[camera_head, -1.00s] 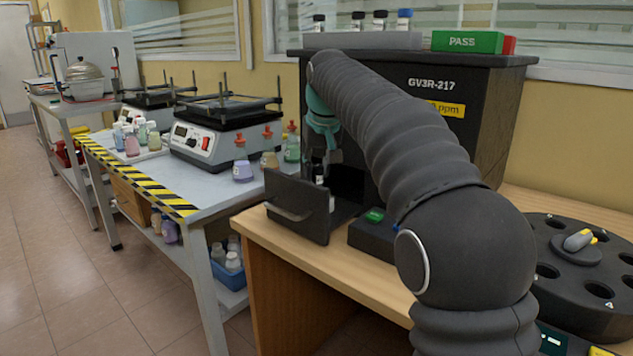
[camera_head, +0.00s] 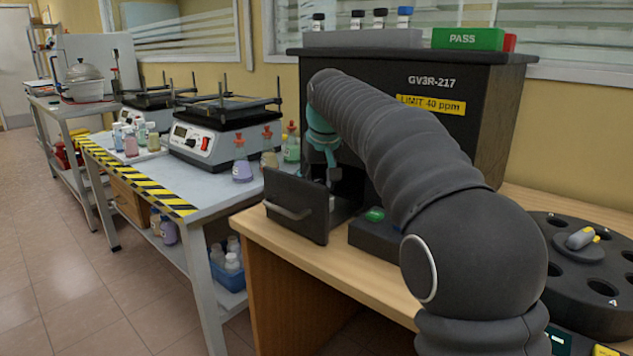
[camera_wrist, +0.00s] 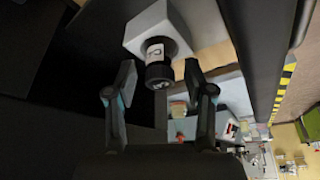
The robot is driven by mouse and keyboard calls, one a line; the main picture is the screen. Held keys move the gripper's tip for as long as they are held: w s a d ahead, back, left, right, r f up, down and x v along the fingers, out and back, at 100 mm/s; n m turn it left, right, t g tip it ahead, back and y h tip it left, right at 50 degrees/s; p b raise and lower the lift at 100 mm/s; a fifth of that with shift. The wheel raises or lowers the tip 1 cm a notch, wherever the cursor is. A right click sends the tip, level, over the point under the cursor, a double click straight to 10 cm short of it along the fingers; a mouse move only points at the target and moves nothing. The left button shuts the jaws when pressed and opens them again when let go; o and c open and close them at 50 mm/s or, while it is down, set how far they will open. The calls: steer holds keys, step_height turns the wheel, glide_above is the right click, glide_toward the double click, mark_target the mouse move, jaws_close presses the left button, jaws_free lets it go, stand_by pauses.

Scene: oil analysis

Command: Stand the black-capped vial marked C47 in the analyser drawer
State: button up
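The black-capped vial (camera_wrist: 157,72) shows in the wrist view, with part of a dark letter on its white label; the full mark is not readable. It stands in a pale grey block (camera_wrist: 150,30) inside the open analyser drawer (camera_head: 297,207). My gripper (camera_wrist: 160,70) is open, with one finger on each side of the vial's cap and a gap on both sides. In the head view my teal gripper (camera_head: 322,140) reaches down behind the drawer front, which hides the vial.
The black analyser (camera_head: 450,135) carries a rack of vials (camera_head: 360,39) and a green PASS block (camera_head: 467,38) on top. A green-buttoned box (camera_head: 374,216) sits right of the drawer. A dark carousel (camera_head: 585,270) stands at right. Flasks and shakers fill the left bench (camera_head: 210,185).

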steer(key=shift+r, duration=0.25)
steer(key=p+v, duration=0.2)
steer(key=v, duration=0.9)
steer(key=shift+r, duration=0.4)
steer(key=shift+s, duration=0.15)
stand_by(0.4)
